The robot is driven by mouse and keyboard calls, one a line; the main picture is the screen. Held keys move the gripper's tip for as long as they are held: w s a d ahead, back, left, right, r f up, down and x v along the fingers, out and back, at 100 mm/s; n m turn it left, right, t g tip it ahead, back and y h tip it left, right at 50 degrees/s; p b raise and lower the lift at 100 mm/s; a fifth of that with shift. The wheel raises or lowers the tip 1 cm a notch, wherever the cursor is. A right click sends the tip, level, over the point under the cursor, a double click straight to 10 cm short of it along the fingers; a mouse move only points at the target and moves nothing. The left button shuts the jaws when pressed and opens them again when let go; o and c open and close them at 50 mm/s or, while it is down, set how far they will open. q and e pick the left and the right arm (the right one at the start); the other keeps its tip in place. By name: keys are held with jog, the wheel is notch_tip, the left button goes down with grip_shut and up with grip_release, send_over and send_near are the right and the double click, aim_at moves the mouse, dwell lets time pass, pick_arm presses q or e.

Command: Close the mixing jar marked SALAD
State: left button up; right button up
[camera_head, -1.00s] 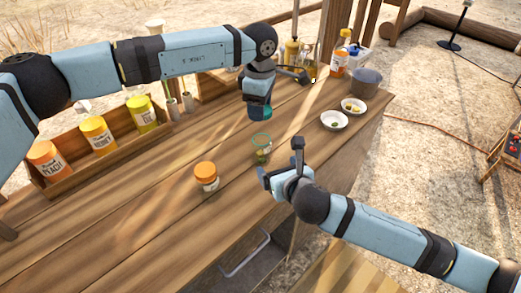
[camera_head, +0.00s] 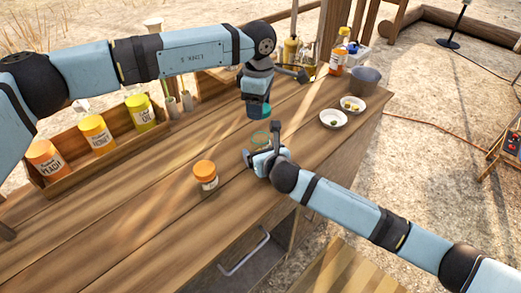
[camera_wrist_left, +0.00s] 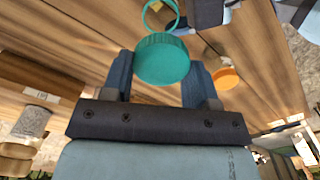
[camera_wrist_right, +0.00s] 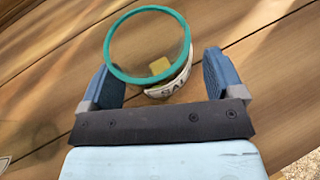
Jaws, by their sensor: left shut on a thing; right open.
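The open mixing jar (camera_wrist_right: 150,55) has a teal rim, clear walls and a label on which "SAL" can be read in the right wrist view. Its rim (camera_head: 261,139) shows in the head view, mostly behind my right gripper (camera_head: 260,160). My right gripper is open, with one finger on each side of the jar in its wrist view; I cannot tell whether they touch it. My left gripper (camera_head: 258,104) is shut on a teal lid (camera_wrist_left: 162,58), held above the table, behind the jar. The jar also shows at the top of the left wrist view (camera_wrist_left: 176,18).
An orange-lidded jar (camera_head: 206,175) stands left of the right gripper. A wooden rack (camera_head: 110,155) with several labelled jars is at the left. Two white bowls (camera_head: 331,119), a grey pot (camera_head: 364,80) and a bottle (camera_head: 338,60) are at the back right. The front tabletop is clear.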

aim_at(259, 129)
jog(key=shift+w+a+f, duration=0.15)
jog(key=shift+w+f, duration=0.05)
jog(key=shift+w, duration=0.15)
jog(key=c, duration=1.4)
pick_arm(q)
jog(key=shift+f, duration=2.5)
pick_arm(e)
jog(key=shift+o, duration=0.2)
pick_arm(q)
jog(key=shift+f, duration=0.9)
jog(key=shift+f, duration=0.6)
